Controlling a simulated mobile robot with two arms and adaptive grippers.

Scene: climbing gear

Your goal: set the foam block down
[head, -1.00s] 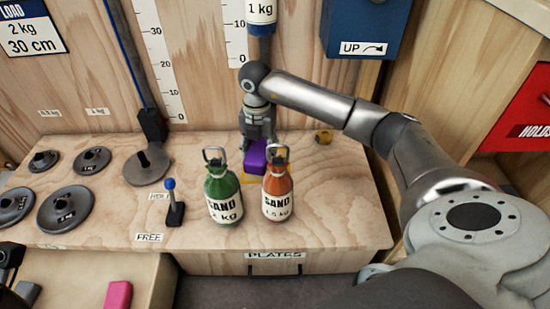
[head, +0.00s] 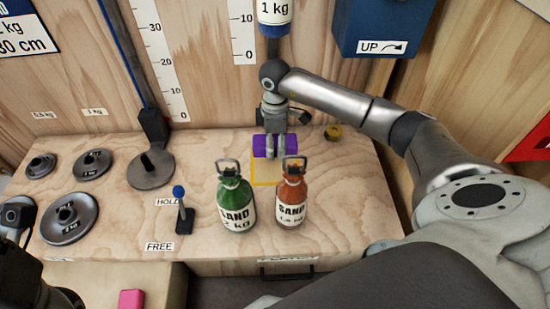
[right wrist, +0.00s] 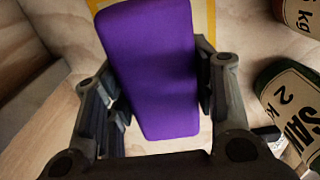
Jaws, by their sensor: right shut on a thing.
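The purple foam block (head: 262,147) is between the fingers of my right gripper (head: 277,150), which is shut on it. It also fills the middle of the right wrist view (right wrist: 150,70), with a finger on each side. A yellow-edged square (head: 265,184) on the wooden bench top lies just in front of and below the block in the head view. The block covers its far part. I cannot tell whether the block touches the bench. Dark parts of my left arm show at the lower left of the head view, but its fingers cannot be made out.
A green sand bottle (head: 236,205) and an orange sand bottle (head: 291,200) stand close in front of the square. A blue-knobbed lever (head: 181,212) and several grey weight discs (head: 68,218) are to the left. A small yellow object (head: 333,133) lies right of the gripper.

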